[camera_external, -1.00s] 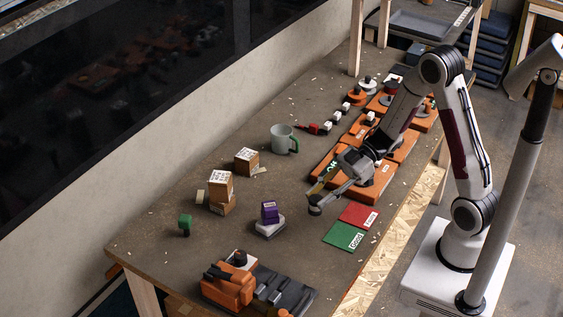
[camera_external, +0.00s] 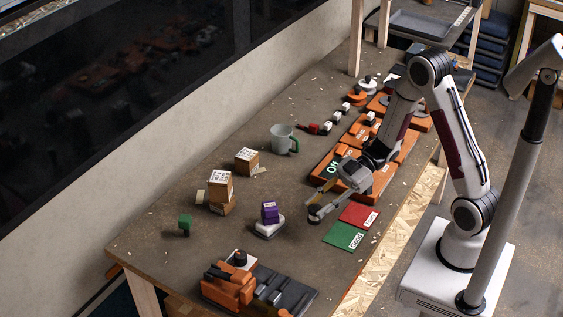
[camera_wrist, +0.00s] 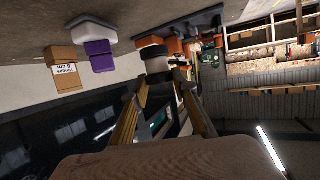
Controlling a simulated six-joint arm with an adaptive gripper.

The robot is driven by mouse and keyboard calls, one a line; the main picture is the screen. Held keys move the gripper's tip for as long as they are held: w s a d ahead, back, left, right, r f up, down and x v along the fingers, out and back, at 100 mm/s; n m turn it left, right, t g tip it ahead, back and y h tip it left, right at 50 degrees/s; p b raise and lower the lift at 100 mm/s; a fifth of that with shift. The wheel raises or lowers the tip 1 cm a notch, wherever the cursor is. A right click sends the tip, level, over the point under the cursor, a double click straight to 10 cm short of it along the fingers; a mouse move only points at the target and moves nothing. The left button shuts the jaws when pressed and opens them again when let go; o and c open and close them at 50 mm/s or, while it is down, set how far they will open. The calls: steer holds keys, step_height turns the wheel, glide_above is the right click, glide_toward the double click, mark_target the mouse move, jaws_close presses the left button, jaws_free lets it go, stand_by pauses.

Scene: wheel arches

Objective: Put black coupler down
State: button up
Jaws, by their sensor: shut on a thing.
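My gripper (camera_external: 317,211) is over the table, left of the green and red cards. It is shut on the black coupler (camera_wrist: 155,58), which shows in the wrist view as a short round piece with a dark cap and a paler grey side between the fingertips. In the external view the coupler is a small dark shape at the fingertips, and its gap to the table is hard to judge. The green card (camera_external: 343,237) lies flat just below and right of the gripper, with the red card (camera_external: 359,216) beside it.
A purple block (camera_external: 269,212) on a pale base stands left of the gripper. Orange fixtures (camera_external: 365,180) line the table behind it. An orange and black machine (camera_external: 230,288) stands at the front. Cardboard boxes (camera_external: 220,187) and a mug (camera_external: 281,138) stand farther left.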

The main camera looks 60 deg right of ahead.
steer(key=shift+f, duration=2.15)
steer(key=shift+f, duration=2.1)
steer(key=shift+f, duration=0.15)
steer(key=o, duration=0.9)
steer(key=shift+d+r, duration=0.15)
steer(key=shift+r, duration=0.05)
steer(key=shift+v, duration=5.9)
